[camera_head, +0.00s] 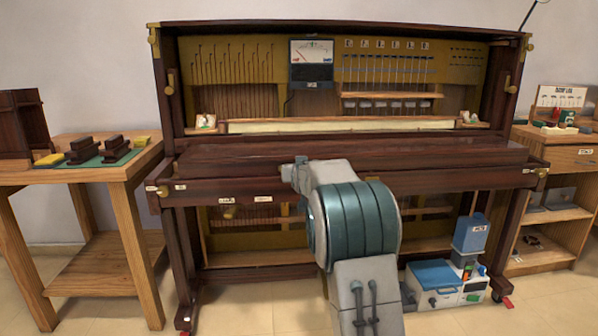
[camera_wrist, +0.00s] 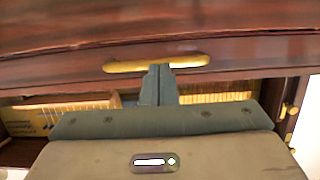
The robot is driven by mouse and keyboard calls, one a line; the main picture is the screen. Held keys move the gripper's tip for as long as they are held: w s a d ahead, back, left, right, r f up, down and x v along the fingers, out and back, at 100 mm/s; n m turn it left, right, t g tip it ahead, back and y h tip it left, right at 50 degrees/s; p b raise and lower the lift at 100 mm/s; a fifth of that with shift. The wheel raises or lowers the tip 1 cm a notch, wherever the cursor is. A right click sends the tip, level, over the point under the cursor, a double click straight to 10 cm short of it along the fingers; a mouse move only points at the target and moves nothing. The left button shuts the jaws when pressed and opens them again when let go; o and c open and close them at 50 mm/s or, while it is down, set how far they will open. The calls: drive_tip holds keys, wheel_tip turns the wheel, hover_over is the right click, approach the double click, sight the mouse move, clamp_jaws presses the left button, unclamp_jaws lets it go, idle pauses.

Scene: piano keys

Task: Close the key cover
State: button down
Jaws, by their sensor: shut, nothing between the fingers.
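The key cover (camera_head: 350,152) is a long dark red-brown wooden board across the front of the upright piano. In the head view it lies low over the key area, and no keys show. I cannot tell whether it is fully down. In the wrist view the cover (camera_wrist: 100,30) fills the top, with a brass handle (camera_wrist: 122,66) below it on a dark wooden face. My gripper (camera_wrist: 158,68) is shut and empty, its fingertips overlapping the middle of the handle in the picture. I cannot tell whether they touch it.
The piano's upper front is open, showing a meter (camera_head: 311,64) and rods. A wooden table (camera_head: 140,165) with small tools stands at left, a shelf unit (camera_head: 562,160) at right. A blue-white box (camera_head: 436,276) sits on the floor under the piano.

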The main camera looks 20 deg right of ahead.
drive_tip(key=s+a+f+p, duration=0.25)
drive_tip(key=s+f, duration=0.25)
drive_tip(key=s, duration=0.3)
drive_tip(key=s+a+r+g+y+p, duration=0.1)
drive_tip(key=s+a+r+g+p, duration=0.2)
drive_tip(key=s+r+p, duration=0.6)
drive_tip(key=s+a+r+g+y+p, duration=0.1)
drive_tip(key=s+a+r+g+p, duration=0.15)
drive_tip(key=s+r+p, duration=0.65)
drive_tip(key=s+a+r+g+p, duration=0.1)
drive_tip(key=s+r+g+p, duration=0.1)
drive_tip(key=s+r+p, duration=0.2)
drive_tip(key=s+a+r+n+g+p, duration=0.1)
drive_tip(key=s+r+p, duration=0.3)
drive_tip(key=s+p, duration=0.5)
drive_tip(key=s+a+r+n+g+p, duration=0.1)
drive_tip(key=s+a+r+g+p, duration=0.2)
drive_tip(key=s+p, duration=0.3)
drive_tip(key=s+r, duration=0.1)
drive_tip(key=s, duration=0.4)
drive_tip(key=shift+s+a+r+y+p, duration=0.2)
drive_tip(key=shift+r+y+p, duration=0.1)
drive_tip(key=shift+y, duration=0.1)
